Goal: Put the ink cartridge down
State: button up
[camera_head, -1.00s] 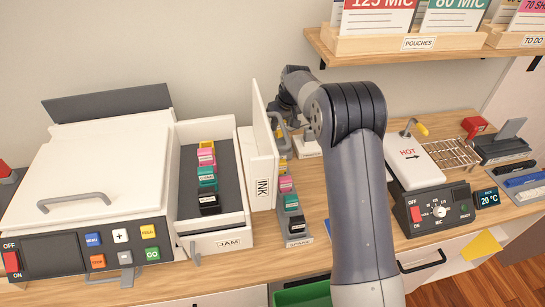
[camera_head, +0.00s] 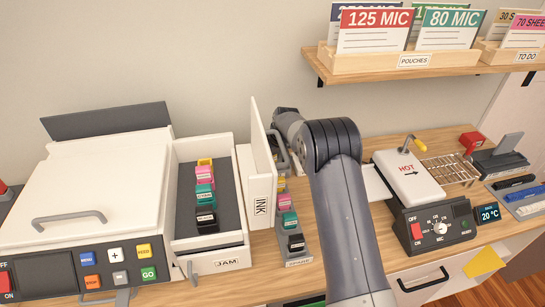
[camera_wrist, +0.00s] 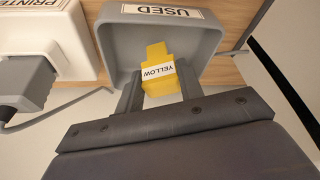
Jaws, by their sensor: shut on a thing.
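The open ink drawer (camera_head: 242,215) at the printer holds yellow, pink, teal and black cartridges.
A narrow rack (camera_head: 300,262) of cartridges stands right of the INK door, close to my arm. A laminator (camera_head: 437,225) marked HOT is right of the arm. A shelf (camera_head: 420,66) hangs above. A plug (camera_wrist: 22,82) in a white socket box sits beside the USED tray.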

jog(key=shift+f, duration=0.35)
jog(key=o, duration=1.1)
jog(key=shift+o, duration=0.2)
jog(key=b+v, duration=0.1)
jog(key=v, duration=1.1)
jog(key=shift+r, duration=0.1)
